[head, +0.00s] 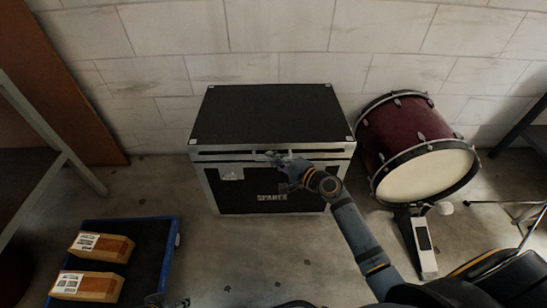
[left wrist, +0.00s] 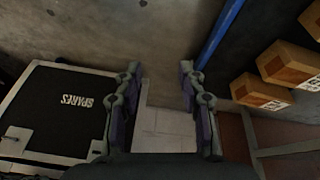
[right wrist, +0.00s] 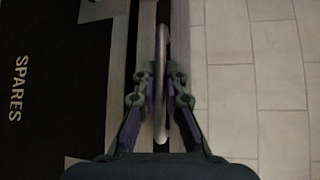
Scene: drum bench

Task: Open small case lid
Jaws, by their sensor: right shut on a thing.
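The black case (head: 270,115) with silver edges and "SPARES" on its front stands against the back wall. Its flat black lid lies on top; a dark line runs along the front below the lid's edge, and I cannot tell if the lid is slightly raised. My right gripper (head: 278,158) is at the front lid edge. In the right wrist view, my right gripper (right wrist: 161,82) is shut on a thin metal handle (right wrist: 161,50) running between its fingers. My left gripper (left wrist: 160,78) is open and empty, low at the bottom of the head view, away from the case (left wrist: 62,110).
A maroon drum (head: 405,140) stands right of the case, with a pedal (head: 423,245) in front. A shelf frame stands at far left. Floor before the case is clear.

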